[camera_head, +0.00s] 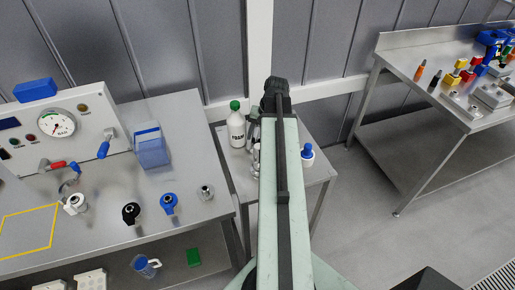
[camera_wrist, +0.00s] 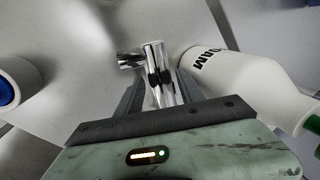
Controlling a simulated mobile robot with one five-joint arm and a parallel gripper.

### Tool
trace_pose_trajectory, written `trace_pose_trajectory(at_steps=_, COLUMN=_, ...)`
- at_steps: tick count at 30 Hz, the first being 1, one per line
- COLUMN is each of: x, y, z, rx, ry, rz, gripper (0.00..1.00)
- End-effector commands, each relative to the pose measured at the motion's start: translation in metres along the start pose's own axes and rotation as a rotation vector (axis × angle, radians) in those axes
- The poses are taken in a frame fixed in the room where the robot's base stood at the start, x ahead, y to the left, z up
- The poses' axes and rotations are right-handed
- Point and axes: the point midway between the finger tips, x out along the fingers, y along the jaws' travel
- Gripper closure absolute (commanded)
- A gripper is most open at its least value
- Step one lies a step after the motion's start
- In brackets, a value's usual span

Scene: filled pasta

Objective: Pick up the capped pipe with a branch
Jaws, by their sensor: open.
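The capped pipe with a branch (camera_wrist: 154,62) is a shiny chrome piece with a short stub to its left in the wrist view. It stands out between the fingers of my gripper (camera_wrist: 160,88), which is open around it. I cannot tell if either finger touches it. The pipe's near end is hidden behind the gripper body. In the head view, a bit of shiny metal (camera_head: 255,158) shows at the left edge of my arm, likely the same pipe. My arm hides most of the gripper there.
A white bottle with a green cap (camera_head: 237,125) stands close to the pipe, at right in the wrist view (camera_wrist: 220,72). A blue-capped white bottle (camera_head: 307,154) is across the small table (camera_head: 310,180). A workbench (camera_head: 205,230) with fittings and a blue box (camera_head: 151,150) is at left.

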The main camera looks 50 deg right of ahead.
Motion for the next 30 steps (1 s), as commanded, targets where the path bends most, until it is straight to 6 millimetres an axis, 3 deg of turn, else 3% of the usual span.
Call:
trace_pose_trajectory(at_steps=1, x=0.016, y=0.002, z=0.0, rx=0.0, ry=0.0, rz=0.0, gripper=0.55)
trace_pose_trajectory(at_steps=2, x=0.018, y=0.002, z=0.0, rx=0.0, ry=0.0, rz=0.0, gripper=0.55)
trace_pose_trajectory(at_steps=9, x=0.015, y=0.0, z=0.0, rx=0.0, ry=0.0, rz=0.0, gripper=0.55)
trace_pose_trajectory(at_steps=14, x=0.015, y=0.0, z=0.0, rx=0.0, ry=0.0, rz=0.0, gripper=1.0)
trace_pose_trajectory(at_steps=24, x=0.013, y=0.0, z=0.0, rx=0.001, ry=0.0, rz=0.0, gripper=1.0)
trace_pose_trajectory(at_steps=30, x=-0.001, y=-0.005, z=0.0, rx=-0.001, ry=0.0, rz=0.0, gripper=1.0)
